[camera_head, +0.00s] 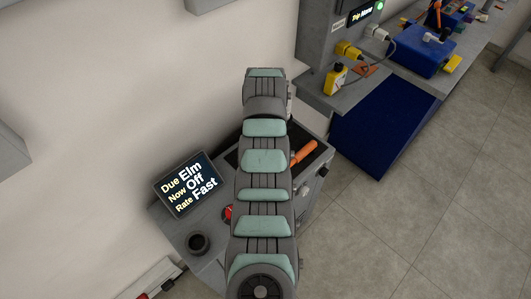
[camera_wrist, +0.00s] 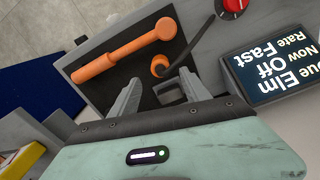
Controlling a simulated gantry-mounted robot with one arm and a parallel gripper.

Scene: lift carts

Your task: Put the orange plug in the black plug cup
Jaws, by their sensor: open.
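The orange plug (camera_wrist: 161,66) shows in the wrist view on a dark inset of the cart top, with a black cable running up from it. My gripper (camera_wrist: 160,77) is open, its two grey fingers pointing toward the plug, which appears just beyond and between the fingertips. I cannot tell the exact gap, and nothing appears held. In the head view my arm hides the plug and the gripper. The black plug cup (camera_head: 198,243) is a round dark cup on the cart's near left corner, below the display.
An orange hammer-shaped tool (camera_wrist: 125,50) lies beside the plug in the dark inset. A red knob (camera_wrist: 233,5) and a tilted display (camera_wrist: 268,65) stand nearby. Open floor lies right.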

